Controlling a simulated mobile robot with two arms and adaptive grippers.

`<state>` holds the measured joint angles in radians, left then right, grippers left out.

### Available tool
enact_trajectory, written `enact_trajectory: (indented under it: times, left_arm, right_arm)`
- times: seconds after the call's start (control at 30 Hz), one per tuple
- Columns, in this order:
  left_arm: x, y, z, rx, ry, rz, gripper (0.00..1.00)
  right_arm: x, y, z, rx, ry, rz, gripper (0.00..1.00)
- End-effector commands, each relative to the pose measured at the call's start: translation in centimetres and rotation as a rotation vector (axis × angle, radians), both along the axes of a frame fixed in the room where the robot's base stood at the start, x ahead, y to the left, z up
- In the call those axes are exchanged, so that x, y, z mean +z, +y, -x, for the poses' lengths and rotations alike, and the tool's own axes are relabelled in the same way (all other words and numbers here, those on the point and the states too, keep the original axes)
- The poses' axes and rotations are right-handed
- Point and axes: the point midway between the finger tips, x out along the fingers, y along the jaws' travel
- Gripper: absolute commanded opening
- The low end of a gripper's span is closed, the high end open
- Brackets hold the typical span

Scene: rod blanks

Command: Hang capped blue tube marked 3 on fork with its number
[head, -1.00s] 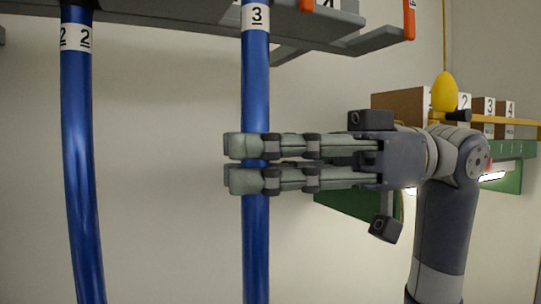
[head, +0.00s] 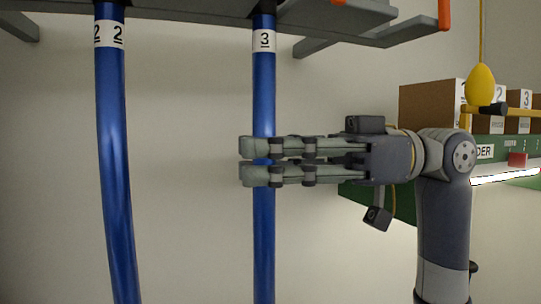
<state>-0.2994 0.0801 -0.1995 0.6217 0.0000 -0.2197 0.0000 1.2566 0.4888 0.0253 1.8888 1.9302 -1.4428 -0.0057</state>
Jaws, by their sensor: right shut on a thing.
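The blue tube marked 3 (head: 264,95) hangs upright in the head view, its white label just below the dark grey rack (head: 200,12). A short dark part shows above the label, where the tube's top meets the rack. Its lower end is out of the picture. My right gripper (head: 262,162) comes in from the right and is shut on this tube well below the label. The fork for number 3 is not clear, and I cannot tell whether the tube is seated. My left gripper is not in view.
A blue tube marked 2 (head: 113,150) hangs to the left, slightly bowed. Orange-tipped rack arms (head: 445,15) stick out at the top right. The wall between the tubes is clear.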

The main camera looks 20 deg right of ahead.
Motion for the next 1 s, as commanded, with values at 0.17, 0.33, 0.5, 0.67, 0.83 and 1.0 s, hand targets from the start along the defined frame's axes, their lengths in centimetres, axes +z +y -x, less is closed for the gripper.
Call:
enact_trajectory:
  times: [0.17, 0.33, 0.5, 0.67, 0.83, 1.0]
  left_arm:
    - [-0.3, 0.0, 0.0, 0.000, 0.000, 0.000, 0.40]
    - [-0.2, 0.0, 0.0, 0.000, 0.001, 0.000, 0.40]
    - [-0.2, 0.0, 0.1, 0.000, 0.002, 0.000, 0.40]
    - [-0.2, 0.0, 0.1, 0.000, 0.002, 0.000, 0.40]
    - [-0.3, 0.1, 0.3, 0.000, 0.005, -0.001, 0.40]
    - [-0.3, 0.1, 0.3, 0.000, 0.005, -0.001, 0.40]
  right_arm:
    - [-0.3, 0.0, 0.0, 0.000, 0.000, -0.001, 0.00]
    - [-0.2, 0.0, 0.0, 0.000, 0.000, -0.001, 0.00]
    - [-0.2, 0.0, 0.0, 0.000, 0.000, 0.000, 0.41]
    - [-0.2, 0.0, 0.0, 0.000, 0.000, 0.000, 0.42]
    - [-0.3, 0.0, 0.0, -0.001, 0.000, 0.000, 0.42]
    - [-0.3, -1.3, 0.1, -0.004, 0.001, 0.001, 0.42]
